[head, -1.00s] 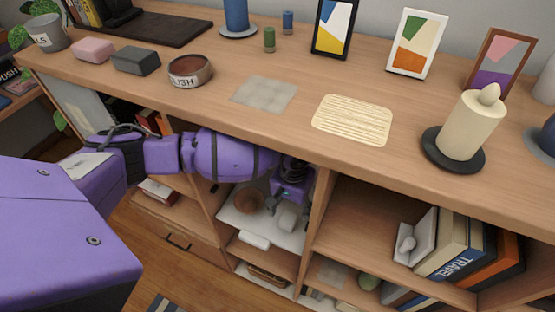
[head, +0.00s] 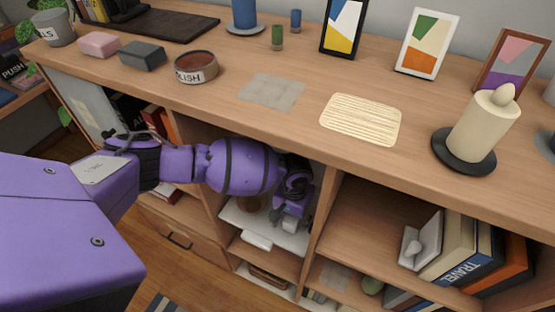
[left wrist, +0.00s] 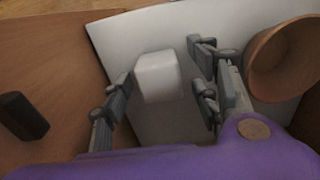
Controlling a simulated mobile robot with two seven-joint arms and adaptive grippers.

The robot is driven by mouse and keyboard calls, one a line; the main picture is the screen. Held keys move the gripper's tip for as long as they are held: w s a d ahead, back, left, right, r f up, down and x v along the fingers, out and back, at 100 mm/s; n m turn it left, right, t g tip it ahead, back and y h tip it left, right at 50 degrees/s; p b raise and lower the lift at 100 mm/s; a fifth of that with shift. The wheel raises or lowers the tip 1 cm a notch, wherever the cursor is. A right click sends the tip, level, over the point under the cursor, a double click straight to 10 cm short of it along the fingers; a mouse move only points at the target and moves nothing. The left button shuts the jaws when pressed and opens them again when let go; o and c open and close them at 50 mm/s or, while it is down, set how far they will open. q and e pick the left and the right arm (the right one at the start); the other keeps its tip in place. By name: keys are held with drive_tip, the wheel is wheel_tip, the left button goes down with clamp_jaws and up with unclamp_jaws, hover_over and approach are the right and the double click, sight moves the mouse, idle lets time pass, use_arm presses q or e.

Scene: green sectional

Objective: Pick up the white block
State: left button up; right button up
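The white block (left wrist: 157,76) lies on a pale flat surface (left wrist: 125,36) in the left wrist view, between my left gripper's two fingers and close to the left one. My left gripper (left wrist: 164,83) is open, with a clear gap on the block's right side. In the head view my left arm reaches into an upper cubby of the cabinet. The left gripper (head: 290,218) is small there, and the block (head: 291,226) shows beside its fingers. My right gripper is in neither view.
A brown bowl (left wrist: 283,60) stands just right of the fingers, partly hidden in the head view. A dark object (left wrist: 22,116) lies at the left. A cubby divider (head: 322,212) stands right of the gripper. The wooden cabinet top (head: 300,70) hangs over the arm.

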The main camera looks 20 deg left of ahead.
sight(291, 218)
use_arm(q)
drive_tip(key=shift+w+r, duration=0.1)
drive_tip(key=shift+w, duration=0.05)
drive_tip(key=c, duration=1.2)
drive_tip(key=shift+a+r, duration=0.1)
drive_tip(key=shift+r, duration=0.4)
wheel_tip(291, 218, up, 6)
drive_tip(key=shift+f+p, duration=0.1)
drive_tip(key=shift+p, duration=0.3)
drive_tip(key=s+a, duration=0.4)
drive_tip(key=a, duration=0.1)
drive_tip(key=s+a, duration=0.4)
drive_tip(key=a, duration=0.1)
drive_tip(key=s+a, duration=0.4)
drive_tip(key=a, duration=0.1)
drive_tip(key=shift+s+a, duration=0.2)
drive_tip(key=shift+a, duration=0.15)
